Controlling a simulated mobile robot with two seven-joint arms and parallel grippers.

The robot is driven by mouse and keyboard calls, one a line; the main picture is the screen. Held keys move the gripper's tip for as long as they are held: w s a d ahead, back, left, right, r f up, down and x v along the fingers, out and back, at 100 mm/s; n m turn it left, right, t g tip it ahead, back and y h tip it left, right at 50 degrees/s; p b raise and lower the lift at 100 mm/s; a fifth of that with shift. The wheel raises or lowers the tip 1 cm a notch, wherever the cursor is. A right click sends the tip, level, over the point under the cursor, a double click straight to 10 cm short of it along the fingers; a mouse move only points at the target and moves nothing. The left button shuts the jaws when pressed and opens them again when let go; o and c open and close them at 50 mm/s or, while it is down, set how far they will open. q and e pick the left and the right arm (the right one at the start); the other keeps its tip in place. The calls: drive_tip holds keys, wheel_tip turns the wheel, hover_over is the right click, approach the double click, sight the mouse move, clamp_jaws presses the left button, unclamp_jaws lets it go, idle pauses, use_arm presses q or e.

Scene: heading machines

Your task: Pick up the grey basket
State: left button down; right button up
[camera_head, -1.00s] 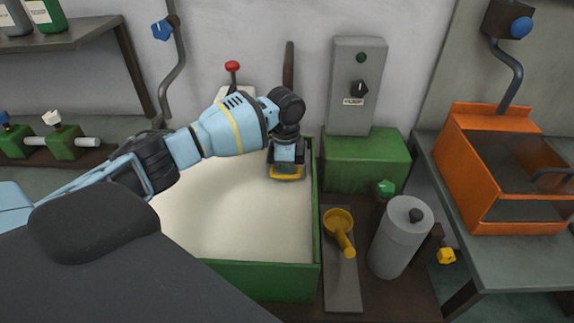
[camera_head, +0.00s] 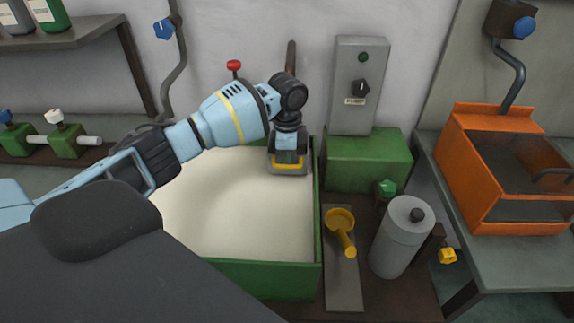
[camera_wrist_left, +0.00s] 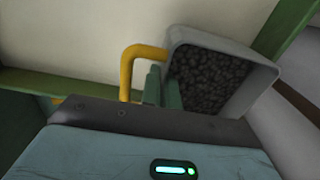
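The small grey basket (camera_head: 288,171) has a yellow looped handle and is at the back right corner of the green-walled tank with a pale content (camera_head: 268,276). My left gripper (camera_head: 288,152) points down over it from the left arm. In the left wrist view the basket (camera_wrist_left: 268,75) holds dark lumps and lies tilted. The left gripper's green fingers (camera_wrist_left: 162,88) are close together at the basket's handle side, beside the yellow handle (camera_wrist_left: 127,68). They seem shut on the basket; the exact contact is hidden. My right gripper is not in view.
Right of the tank are a green block under a grey switch box (camera_head: 359,85), a yellow scoop (camera_head: 341,222) and a grey canister (camera_head: 400,238). An orange bin (camera_head: 480,212) stands farther right. A red-knobbed lever (camera_head: 233,65) is behind the tank.

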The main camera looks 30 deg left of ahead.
use_arm(q)
drive_tip(key=s+a, duration=1)
drive_tip(key=s, duration=0.4)
drive_tip(key=shift+s+a+r+p, duration=0.15)
drive_tip(key=shift+s+a+p, duration=0.15)
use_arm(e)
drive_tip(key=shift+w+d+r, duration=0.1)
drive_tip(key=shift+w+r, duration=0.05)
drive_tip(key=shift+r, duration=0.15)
